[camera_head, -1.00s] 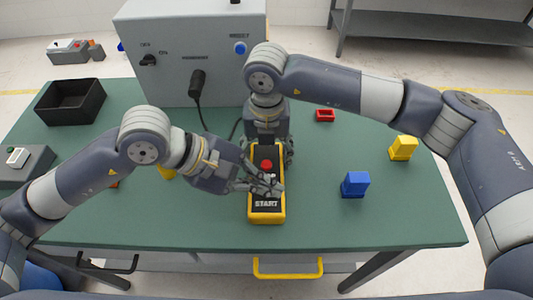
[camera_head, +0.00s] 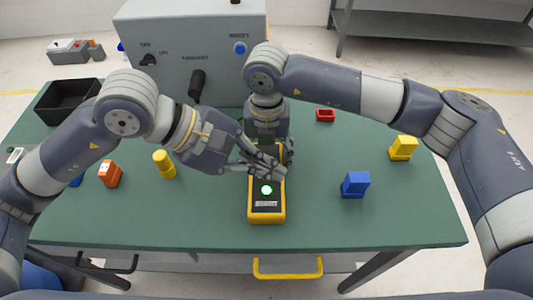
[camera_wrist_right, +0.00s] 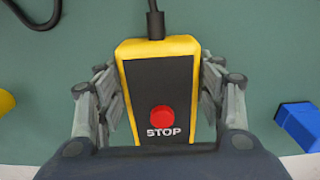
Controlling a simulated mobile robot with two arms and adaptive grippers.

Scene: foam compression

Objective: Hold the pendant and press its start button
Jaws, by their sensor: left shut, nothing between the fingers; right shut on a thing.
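The yellow and black pendant (camera_head: 279,214) lies on the green table with its labelled end toward the front edge. Its start button (camera_head: 266,190) glows green above a label. In the right wrist view the pendant (camera_wrist_right: 158,85) shows a red stop button (camera_wrist_right: 161,119) and a cable at its far end. My right gripper (camera_wrist_right: 160,98) is shut on the pendant, one finger on each side. My left gripper (camera_head: 273,172) is shut and empty, over the middle of the pendant just behind the green button, hiding the red button in the head view. I cannot tell whether its fingertips touch the pendant.
A grey control box (camera_head: 180,50) stands at the back. A black bin (camera_head: 68,98) is at the back left. Orange (camera_head: 110,174) and yellow (camera_head: 164,165) pieces lie left; blue (camera_head: 355,185), yellow (camera_head: 403,148) and red (camera_head: 325,115) pieces lie right. The front right table is clear.

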